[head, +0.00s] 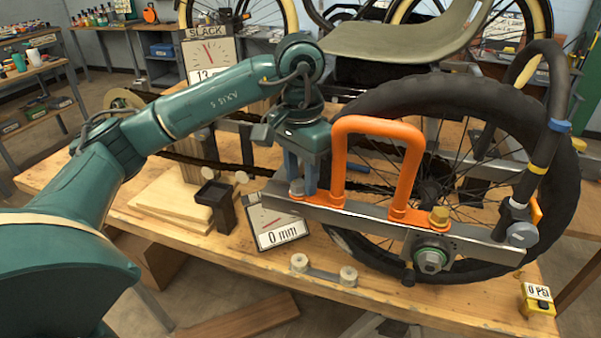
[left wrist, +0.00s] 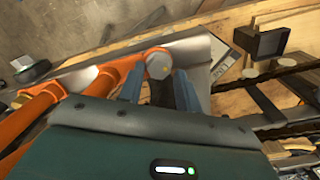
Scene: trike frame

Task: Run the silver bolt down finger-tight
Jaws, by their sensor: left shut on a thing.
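The silver bolt (head: 297,187) stands upright at the left end of the orange guard's foot, on the grey metal bar (head: 350,221). Its round head also shows in the left wrist view (left wrist: 158,65). My left gripper (head: 301,182) points down over this end of the bar, with its blue fingers shut on the silver bolt. In the left wrist view the fingers (left wrist: 160,84) lie on either side of the head. The bolt's shank is hidden. The orange guard (head: 378,126) rises from the bar. My right gripper does not show.
A gold bolt (head: 438,217) stands at the guard's right foot, above the wheel hub (head: 431,258). The black tyre (head: 545,190) is behind the bar.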

